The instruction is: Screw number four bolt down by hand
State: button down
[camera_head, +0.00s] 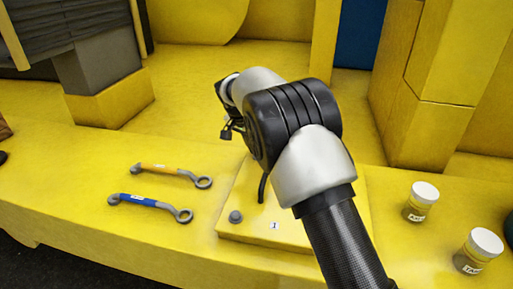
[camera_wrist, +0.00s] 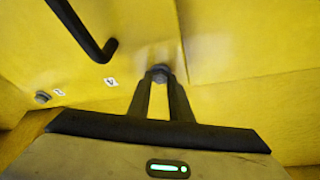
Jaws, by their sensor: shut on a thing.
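In the wrist view, my gripper (camera_wrist: 161,84) is shut on a grey bolt (camera_wrist: 160,72), with one finger on each side of its head. The bolt stands at the yellow surface, close to a yellow edge; how deep it sits cannot be told. A white label reading 4 (camera_wrist: 111,82) lies left of it. Another grey bolt (camera_wrist: 42,97) sits further left beside a second small label (camera_wrist: 59,92). In the head view my arm hides the held bolt. A bolt (camera_head: 236,216) beside a label reading 1 (camera_head: 274,225) shows on the yellow plate (camera_head: 300,238).
A black bent handle (camera_wrist: 88,35) rises from the plate near the gripper. Left of the plate lie a yellow wrench (camera_head: 170,170) and a blue wrench (camera_head: 150,203). Two white-lidded jars (camera_head: 420,202) (camera_head: 478,251) stand at right. Yellow walls rise behind.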

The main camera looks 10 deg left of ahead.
jog(key=shift+a+m, duration=0.1)
jog(key=shift+m, duration=0.3)
jog(key=c, duration=1.6)
grip_release()
jog(key=p+v, duration=0.1)
jog(key=v, duration=1.6)
jog(key=shift+w+r, duration=0.1)
jog(key=shift+r, duration=0.2)
